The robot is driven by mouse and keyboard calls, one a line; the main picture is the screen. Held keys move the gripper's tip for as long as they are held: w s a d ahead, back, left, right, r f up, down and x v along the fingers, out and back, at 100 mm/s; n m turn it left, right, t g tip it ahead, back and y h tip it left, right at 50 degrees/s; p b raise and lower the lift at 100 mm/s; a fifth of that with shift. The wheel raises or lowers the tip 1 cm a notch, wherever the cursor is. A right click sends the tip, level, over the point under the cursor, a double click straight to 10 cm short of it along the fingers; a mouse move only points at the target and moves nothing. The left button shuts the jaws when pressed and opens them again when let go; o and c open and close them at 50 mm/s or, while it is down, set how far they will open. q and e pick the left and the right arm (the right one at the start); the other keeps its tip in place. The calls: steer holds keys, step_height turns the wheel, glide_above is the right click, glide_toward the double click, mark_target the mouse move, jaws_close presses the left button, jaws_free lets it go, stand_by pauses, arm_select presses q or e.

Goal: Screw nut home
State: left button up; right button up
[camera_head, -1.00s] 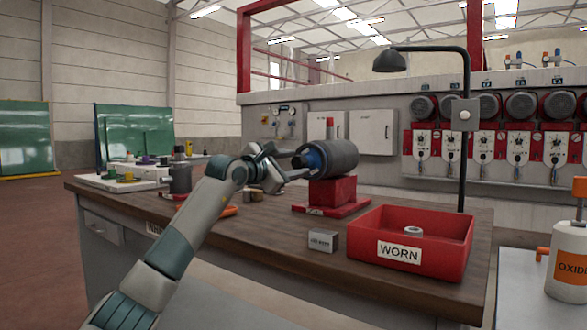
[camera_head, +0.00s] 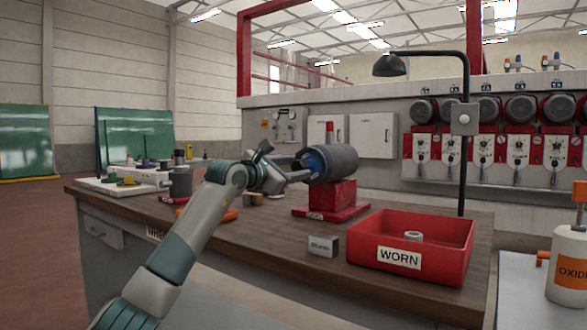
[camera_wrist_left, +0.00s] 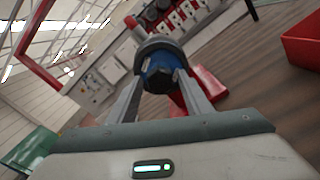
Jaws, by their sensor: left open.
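A dark grey cylinder (camera_head: 340,162) lies level on a red stand (camera_head: 334,197) on the workbench. A blue part (camera_head: 313,161), seemingly the nut, sits at the cylinder's left end. In the left wrist view the blue nut (camera_wrist_left: 160,76) shows at the end of the grey cylinder (camera_wrist_left: 156,46). My left gripper (camera_head: 299,170) faces this end, with its fingers (camera_wrist_left: 160,86) on either side of the nut. The jaws are open, and contact with the nut cannot be told. My right gripper is out of view.
A red WORN bin (camera_head: 440,262) with a grey ring (camera_head: 413,236) stands front right. A small grey block (camera_head: 323,245) lies beside it. A lamp post (camera_head: 464,150) rises behind the bin. A grey cup (camera_head: 180,182) and white trays (camera_head: 112,187) stand at left.

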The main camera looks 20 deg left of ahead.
arm_select(q)
steer(key=c, duration=1.1)
steer(key=shift+a+r+m+p, duration=0.1)
steer(key=shift+r+m+p, duration=0.1)
steer(key=shift+m+p, duration=0.8)
steer(key=m+p, duration=0.1)
steer(key=m, duration=0.2)
steer(key=m+p, duration=0.2)
steer(key=m, duration=0.2)
steer(key=m+p, duration=0.2)
steer(key=m, duration=0.2)
steer(key=o, duration=1.3)
steer(key=shift+f, duration=0.3)
